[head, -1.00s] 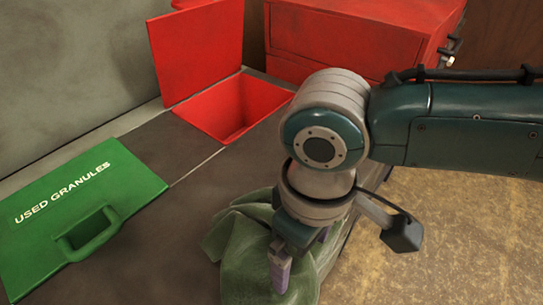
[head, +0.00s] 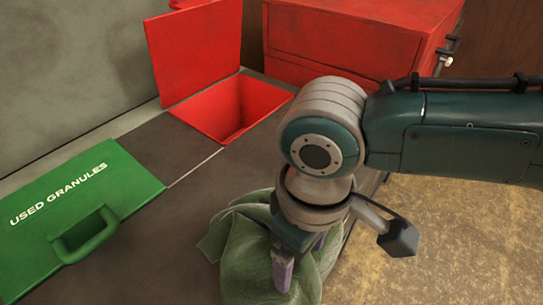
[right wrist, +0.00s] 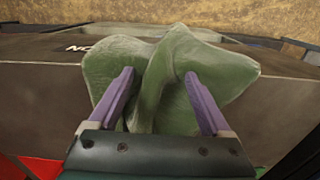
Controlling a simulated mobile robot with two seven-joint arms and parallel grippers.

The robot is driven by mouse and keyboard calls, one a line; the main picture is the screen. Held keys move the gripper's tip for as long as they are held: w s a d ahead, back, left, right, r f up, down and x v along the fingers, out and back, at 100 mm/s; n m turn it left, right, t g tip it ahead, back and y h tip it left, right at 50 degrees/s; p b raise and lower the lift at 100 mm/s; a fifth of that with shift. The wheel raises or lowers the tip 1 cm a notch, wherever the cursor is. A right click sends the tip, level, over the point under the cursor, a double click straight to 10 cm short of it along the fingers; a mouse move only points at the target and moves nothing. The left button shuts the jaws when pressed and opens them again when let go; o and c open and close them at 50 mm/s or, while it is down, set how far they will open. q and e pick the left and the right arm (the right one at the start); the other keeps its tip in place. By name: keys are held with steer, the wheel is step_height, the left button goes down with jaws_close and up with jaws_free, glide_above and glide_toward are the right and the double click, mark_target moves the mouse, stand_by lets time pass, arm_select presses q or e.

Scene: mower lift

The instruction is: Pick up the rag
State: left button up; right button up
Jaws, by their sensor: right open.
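The rag (head: 245,245) is a crumpled green cloth on the dark bench top, near its front edge. My right gripper (head: 298,262) points down over it, and its wrist hides part of the cloth. In the right wrist view the rag (right wrist: 165,75) rises in a fold between the two purple fingers of the open right gripper (right wrist: 162,95). The fingers stand apart on either side of this fold. I cannot tell whether they touch the cloth. My left gripper is not in view.
A red bin (head: 235,112) with its lid raised is set in the bench top (head: 215,185). A green lid (head: 75,215) marked "USED GRANULES" lies at the left. A red cabinet (head: 350,35) stands behind. The tan floor (head: 440,235) is clear at the right.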

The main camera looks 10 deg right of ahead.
steer(key=c, duration=1.1)
steer(key=shift+r, duration=0.1)
jaws_close()
step_height(320, 180, up, 12)
steer(key=p, duration=1.3)
